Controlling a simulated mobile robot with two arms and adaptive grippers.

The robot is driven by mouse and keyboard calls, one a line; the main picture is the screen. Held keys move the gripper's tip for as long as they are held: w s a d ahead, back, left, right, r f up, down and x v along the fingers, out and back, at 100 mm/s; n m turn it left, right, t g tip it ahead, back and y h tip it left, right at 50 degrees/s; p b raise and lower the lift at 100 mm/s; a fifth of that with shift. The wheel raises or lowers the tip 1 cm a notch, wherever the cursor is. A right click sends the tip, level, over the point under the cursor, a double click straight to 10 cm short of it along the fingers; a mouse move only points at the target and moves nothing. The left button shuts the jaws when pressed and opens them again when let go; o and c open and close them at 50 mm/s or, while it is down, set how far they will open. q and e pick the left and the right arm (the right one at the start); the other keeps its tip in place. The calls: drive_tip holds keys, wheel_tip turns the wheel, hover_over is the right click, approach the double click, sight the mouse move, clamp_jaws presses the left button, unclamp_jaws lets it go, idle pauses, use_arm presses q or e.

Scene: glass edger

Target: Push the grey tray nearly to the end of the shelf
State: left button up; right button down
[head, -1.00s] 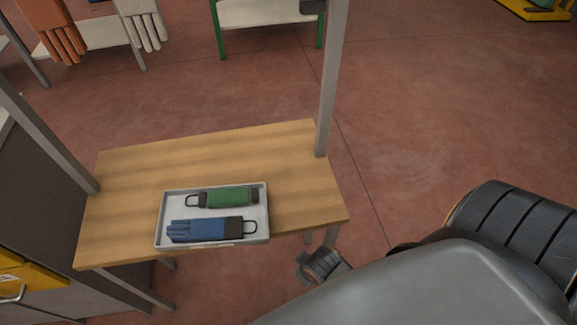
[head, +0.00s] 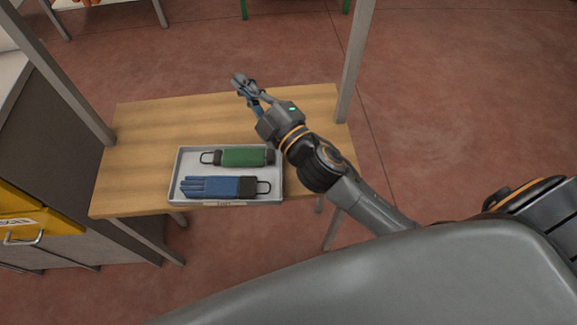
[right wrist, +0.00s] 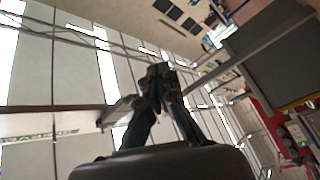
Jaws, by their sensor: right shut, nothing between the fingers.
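The grey tray (head: 176,172) lies at the front edge of the wooden shelf (head: 140,140), toward its middle. My right gripper (head: 240,81) is shut and empty, above the back part of the shelf, beyond the tray. Its forearm passes just right of the tray. In the right wrist view the fingers (right wrist: 158,80) point away from the shelf, and no tray shows there. My left gripper is not in view.
Grey posts stand at the shelf's left (head: 70,80) and right (head: 355,60). A dark cabinet with a yellow drawer (head: 40,228) stands at the left. The shelf left of the tray is clear.

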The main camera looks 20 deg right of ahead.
drive_tip(key=s+a+r+n+g+y, duration=0.4)
drive_tip(key=a+r+n+y, duration=0.2)
drive_tip(key=a+n+y, duration=0.55)
drive_tip(key=s+a+f+n+g+y, duration=0.25)
drive_tip(key=s+n+g, duration=0.35)
drive_tip(key=n+g, duration=0.55)
drive_tip(key=n+g+h, duration=0.4)
drive_tip(key=n+h, duration=0.7)
drive_tip(key=h, duration=0.9)
approach(288, 175)
drive_tip(key=s+d+r, duration=0.2)
drive_tip(key=d+r, duration=0.1)
drive_tip(key=d, duration=0.1)
drive_tip(key=shift+t, duration=0.25)
drive_tip(key=f, duration=0.6)
drive_tip(key=f+p, duration=0.1)
drive_tip(key=f, duration=0.2)
drive_tip(key=shift+a+f, duration=0.25)
drive_tip(key=shift+a, duration=0.1)
drive_tip(key=shift+w+a+r+p, duration=0.1)
drive_tip(key=shift+w+a+p, duration=0.2)
drive_tip(key=shift+a, duration=0.3)
drive_tip(key=shift+w+a+p, duration=0.2)
drive_tip(key=shift+w+a, duration=0.1)
drive_tip(key=shift+a, duration=0.3)
drive_tip(key=shift+w+a, duration=0.25)
drive_tip(key=shift+a, duration=0.25)
